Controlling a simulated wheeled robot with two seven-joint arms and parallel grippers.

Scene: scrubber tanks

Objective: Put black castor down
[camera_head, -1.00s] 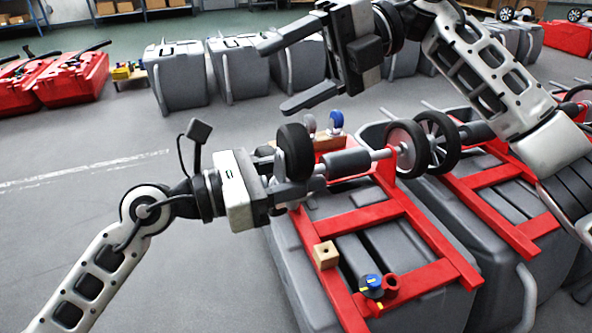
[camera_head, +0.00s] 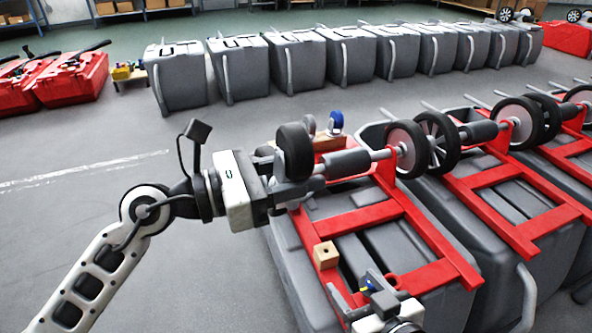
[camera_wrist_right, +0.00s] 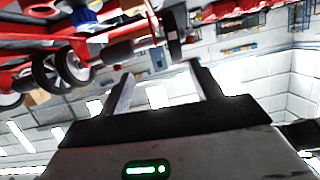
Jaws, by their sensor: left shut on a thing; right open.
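My left gripper (camera_head: 304,190) is shut on a small dark thing at the near left end of the first upturned tank's red frame (camera_head: 380,215). I take it for the black castor; the dark fingers mostly hide its outline. A large black wheel (camera_head: 294,150) stands right behind the fingers, by a grey roller (camera_head: 347,162). A blue castor (camera_head: 336,122) and a greyish castor (camera_head: 309,124) stand at a wooden block (camera_head: 330,144) behind it. My right gripper (camera_head: 373,282) is low at the frame's near end; its fingers are open and empty in the right wrist view (camera_wrist_right: 160,92).
A wooden block with a hole (camera_head: 326,255) sits on the frame's left bar. A red ring part (camera_head: 391,283) is beside my right gripper. More upturned tanks with wheels (camera_head: 520,122) stand to the right. Grey tanks (camera_head: 295,62) line the back. The floor at left is clear.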

